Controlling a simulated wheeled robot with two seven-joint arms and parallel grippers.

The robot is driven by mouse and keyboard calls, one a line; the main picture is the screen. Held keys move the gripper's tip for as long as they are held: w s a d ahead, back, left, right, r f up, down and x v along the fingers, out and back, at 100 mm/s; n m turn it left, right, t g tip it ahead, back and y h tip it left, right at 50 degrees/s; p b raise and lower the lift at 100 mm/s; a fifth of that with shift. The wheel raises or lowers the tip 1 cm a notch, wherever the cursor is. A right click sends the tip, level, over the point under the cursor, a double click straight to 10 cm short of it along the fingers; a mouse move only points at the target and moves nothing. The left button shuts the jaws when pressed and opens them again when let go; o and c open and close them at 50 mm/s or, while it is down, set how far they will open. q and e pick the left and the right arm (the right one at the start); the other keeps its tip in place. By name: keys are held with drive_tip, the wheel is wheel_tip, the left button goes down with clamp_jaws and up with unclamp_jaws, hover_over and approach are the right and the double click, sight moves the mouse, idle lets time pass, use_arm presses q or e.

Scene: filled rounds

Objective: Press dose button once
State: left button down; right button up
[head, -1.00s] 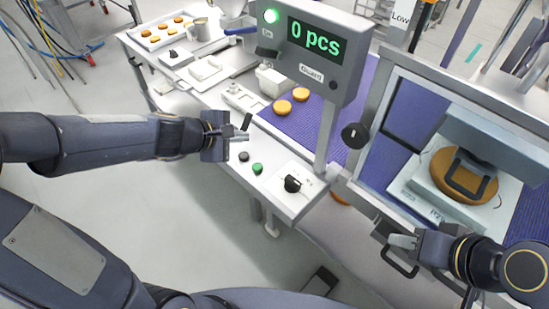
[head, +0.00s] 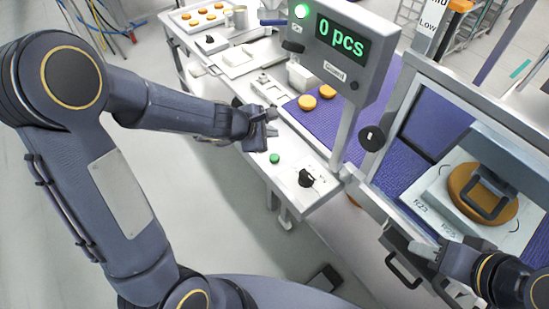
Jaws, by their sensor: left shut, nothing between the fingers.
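A control panel (head: 322,193) at the front of the line carries a green button (head: 274,158) and a black rotary knob (head: 306,178). I cannot read which control is labelled dose. My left gripper (head: 272,122) is shut and empty, just above and behind the green button, apart from it. A black button seen earlier beside the green one is now hidden by my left gripper. The display (head: 341,38) reads 0 pcs, with a lit green lamp (head: 302,11). My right gripper (head: 418,247) is by the guard frame at lower right; its finger gap is unclear.
Two orange rounds (head: 327,92) lie on the purple belt (head: 300,118). Another round (head: 482,194) sits under a press head behind the guard frame (head: 392,110). A tray (head: 180,22) of rounds is at the back left. The display post stands right of the panel.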

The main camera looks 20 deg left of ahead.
sight(271, 159)
use_arm(q)
wheel_tip(271, 159, down, 8)
drive_tip(key=b, duration=0.6)
drive_tip(key=shift+r+b, duration=0.25)
drive_tip(key=shift+b, duration=0.05)
drive_tip(key=shift+f, duration=0.1)
idle(1.3)
drive_tip(key=shift+f+b, duration=0.3)
drive_tip(key=shift+b, duration=0.15)
drive_tip(key=shift+f+b, duration=0.6)
drive_tip(key=shift+b, duration=0.05)
idle(0.5)
drive_tip(key=shift+r, duration=0.2)
drive_tip(key=shift+r+p, duration=0.8)
drive_tip(key=shift+p, duration=0.15)
wheel_tip(271, 159, up, 5)
drive_tip(key=p, duration=0.5)
